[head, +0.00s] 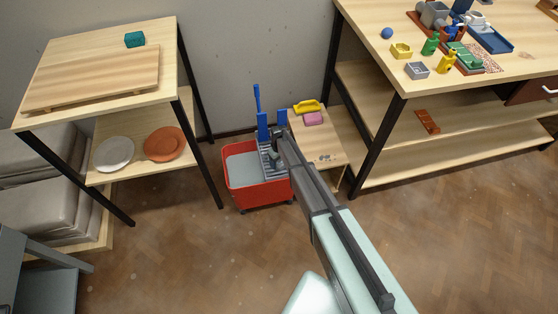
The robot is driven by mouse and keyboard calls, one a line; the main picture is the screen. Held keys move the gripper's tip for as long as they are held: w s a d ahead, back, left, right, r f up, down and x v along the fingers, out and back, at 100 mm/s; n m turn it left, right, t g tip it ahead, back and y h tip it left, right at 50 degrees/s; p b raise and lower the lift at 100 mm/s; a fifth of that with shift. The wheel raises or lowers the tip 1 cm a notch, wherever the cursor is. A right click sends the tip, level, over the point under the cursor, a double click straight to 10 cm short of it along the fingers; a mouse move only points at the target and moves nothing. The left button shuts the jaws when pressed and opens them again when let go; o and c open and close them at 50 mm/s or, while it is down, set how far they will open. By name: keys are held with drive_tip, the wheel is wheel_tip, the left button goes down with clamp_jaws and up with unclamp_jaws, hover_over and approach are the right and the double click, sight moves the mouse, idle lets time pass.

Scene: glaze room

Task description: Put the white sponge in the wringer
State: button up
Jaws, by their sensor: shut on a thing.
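My gripper (277,155) is over the right part of the red mop bucket (238,184), at the wringer, and points down and away. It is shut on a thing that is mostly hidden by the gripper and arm. I cannot make out a white sponge anywhere else in view. The wringer (268,171) is a grey slotted part at the bucket's right side, with a blue upright plate (263,127) and a blue handle (257,98) behind it. My arm covers part of the wringer. I cannot tell whether the held thing touches it.
A low wooden stand (328,144) right of the bucket holds a pink sponge (313,118) and a yellow item (306,106). A teal block (135,39) lies on the left table (75,49). The right workbench (405,76) is crowded. Floor in front is clear.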

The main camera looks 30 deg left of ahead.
drive_tip(key=shift+f, duration=0.15)
drive_tip(key=o, duration=0.9)
drive_tip(key=shift+o, duration=0.2)
wheel_tip(320, 180, up, 12)
drive_tip(key=shift+r, duration=0.2)
drive_tip(key=s+d+f+m+g+h, duration=0.1)
drive_tip(key=s+d+f+m+g, duration=0.25)
drive_tip(key=d, duration=1.45)
drive_tip(key=s+d+f+m+t, duration=0.1)
drive_tip(key=s+d+f+m, duration=0.35)
drive_tip(key=d, duration=1.45)
drive_tip(key=s+d+r+m+g, duration=0.1)
drive_tip(key=s+d+m+g, duration=0.1)
drive_tip(key=s+d, duration=0.8)
drive_tip(key=s+d+r+m+g+y, duration=0.1)
drive_tip(key=s+d+m+g, duration=0.1)
drive_tip(key=s+d, duration=0.9)
drive_tip(key=s+m, duration=0.1)
drive_tip(key=s, duration=0.7)
